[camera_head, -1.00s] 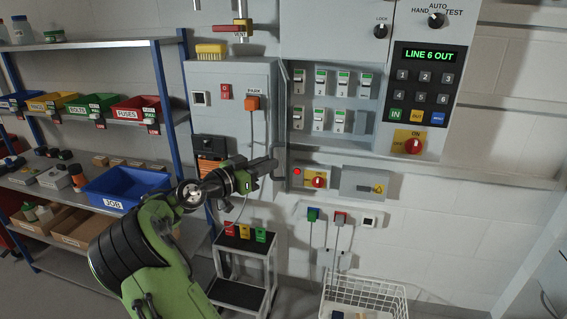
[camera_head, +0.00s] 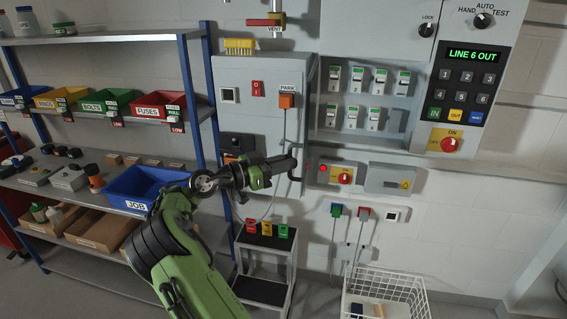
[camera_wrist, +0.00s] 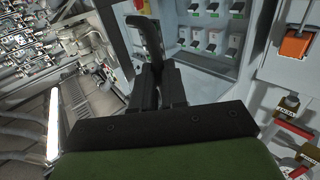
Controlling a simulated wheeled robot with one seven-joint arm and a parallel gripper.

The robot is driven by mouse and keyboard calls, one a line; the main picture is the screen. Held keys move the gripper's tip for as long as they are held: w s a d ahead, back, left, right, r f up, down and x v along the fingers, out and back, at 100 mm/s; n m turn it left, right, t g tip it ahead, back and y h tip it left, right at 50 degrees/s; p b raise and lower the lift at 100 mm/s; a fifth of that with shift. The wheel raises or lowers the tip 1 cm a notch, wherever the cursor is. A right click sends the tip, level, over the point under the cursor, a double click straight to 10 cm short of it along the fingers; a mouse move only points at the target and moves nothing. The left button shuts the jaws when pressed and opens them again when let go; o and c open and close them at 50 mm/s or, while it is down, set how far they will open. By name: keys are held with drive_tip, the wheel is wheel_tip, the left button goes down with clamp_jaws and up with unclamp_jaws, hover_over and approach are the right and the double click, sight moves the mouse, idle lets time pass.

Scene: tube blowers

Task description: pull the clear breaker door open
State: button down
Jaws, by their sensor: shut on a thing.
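The breaker box (camera_head: 412,128) is open at the front in the head view, with two rows of breakers (camera_head: 376,79) in plain sight. The clear door is hard to see. A thin edge (camera_head: 306,100) at the box's left side looks like the door swung out. My gripper (camera_head: 284,166) is at the dark handle (camera_head: 294,160), left of and below the breakers. In the wrist view my gripper (camera_wrist: 160,85) is shut on this curved black handle (camera_wrist: 149,38). The breakers also show there (camera_wrist: 205,42), beyond the handle.
The grey cabinet with the orange PARK switch (camera_head: 287,101) stands close behind my gripper. A yellow isolator with a red knob (camera_head: 345,177) is just right. Below are a step stand (camera_head: 265,243) and a white wire basket (camera_head: 390,285). A shelf with bins (camera_head: 100,160) is left.

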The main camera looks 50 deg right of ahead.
drive_tip(key=c, duration=1.6)
unclamp_jaws()
drive_tip(key=shift+w+d+r, duration=0.1)
drive_tip(key=shift+w+d, duration=0.05)
drive_tip(key=shift+d, duration=0.05)
drive_tip(key=o, duration=0.4)
drive_tip(key=shift+w+d+f, duration=0.15)
drive_tip(key=shift+d+f, duration=0.15)
drive_tip(key=shift+d, duration=0.25)
drive_tip(key=shift+o, duration=0.2)
drive_tip(key=shift+a, duration=0.1)
drive_tip(key=p+v, duration=0.3)
drive_tip(key=v, duration=1.2)
drive_tip(key=shift+a, duration=0.4)
drive_tip(key=shift+w, duration=0.1)
